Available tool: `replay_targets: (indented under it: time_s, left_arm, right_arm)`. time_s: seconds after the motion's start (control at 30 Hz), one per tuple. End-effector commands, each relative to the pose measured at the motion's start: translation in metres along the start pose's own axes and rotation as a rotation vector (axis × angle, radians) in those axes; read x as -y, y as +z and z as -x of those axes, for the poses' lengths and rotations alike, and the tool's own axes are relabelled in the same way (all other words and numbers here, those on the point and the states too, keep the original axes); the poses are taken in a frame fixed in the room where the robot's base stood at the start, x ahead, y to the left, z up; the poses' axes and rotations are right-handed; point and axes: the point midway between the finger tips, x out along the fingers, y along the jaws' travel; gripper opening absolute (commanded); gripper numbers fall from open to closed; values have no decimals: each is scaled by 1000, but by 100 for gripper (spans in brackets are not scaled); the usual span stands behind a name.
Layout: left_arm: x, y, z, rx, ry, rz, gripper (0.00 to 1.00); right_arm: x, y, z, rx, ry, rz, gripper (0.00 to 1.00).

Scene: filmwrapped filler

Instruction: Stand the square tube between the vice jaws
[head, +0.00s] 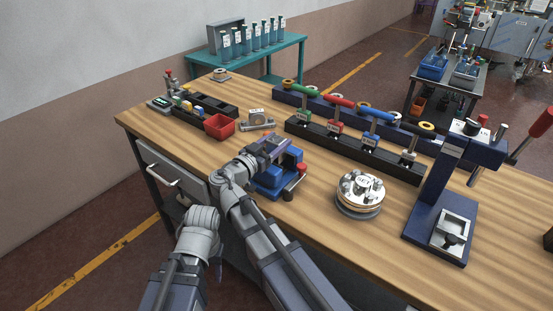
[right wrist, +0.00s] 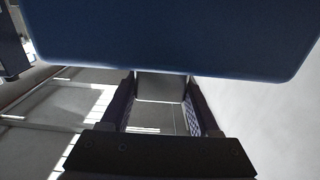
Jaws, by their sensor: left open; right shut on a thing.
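The blue vice (head: 268,183), with a red-tipped handle, sits near the bench's front edge in the head view. My right gripper (head: 275,146) is directly over it and hides part of its jaws. In the right wrist view my right gripper (right wrist: 160,108) is shut on a grey, square-ended piece, the square tube (right wrist: 160,86). A broad dark blue surface (right wrist: 175,38) fills the top of that view, close to the tube's end. I cannot tell whether the tube touches it. My left gripper (head: 218,272) hangs low in front of the bench, mostly hidden behind its wrist, and is open and empty.
A red bin (head: 218,126) and a grey bearing block (head: 257,119) stand behind the vice. A round stacked fixture (head: 360,192) and a blue press (head: 447,205) stand to the right. A black rack (head: 350,152) holds coloured-handled tools. Bare bench lies between vice and fixture.

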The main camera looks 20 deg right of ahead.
Motion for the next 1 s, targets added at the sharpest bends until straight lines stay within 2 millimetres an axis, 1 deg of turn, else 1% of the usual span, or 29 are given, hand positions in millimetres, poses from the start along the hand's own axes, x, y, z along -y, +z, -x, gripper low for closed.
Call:
replay_targets:
  time_s: [0.07,0.17,0.4,0.47,0.73,0.9,0.93,1.0]
  left_arm:
    - [0,0,1,0,0,0,50]
    - [0,0,-4,0,0,0,50]
    - [-3,-2,-33,0,0,0,50]
    - [-4,-2,-37,0,0,0,50]
    - [-3,-2,-35,0,0,-1,50]
    - [-4,-2,-40,0,0,-1,50]
    - [-4,-2,-39,0,0,-1,50]
    - [-4,-2,-38,0,0,-1,50]
  right_arm:
    - [0,-1,0,-1,0,1,0]
    - [0,4,0,-1,0,1,0]
    - [0,33,0,-1,0,1,0]
    - [0,37,0,-1,0,1,0]
    - [0,35,0,-1,0,1,0]
    - [0,40,0,-1,0,1,0]
    - [0,39,0,0,0,0,66]
    - [0,39,0,0,0,0,73]
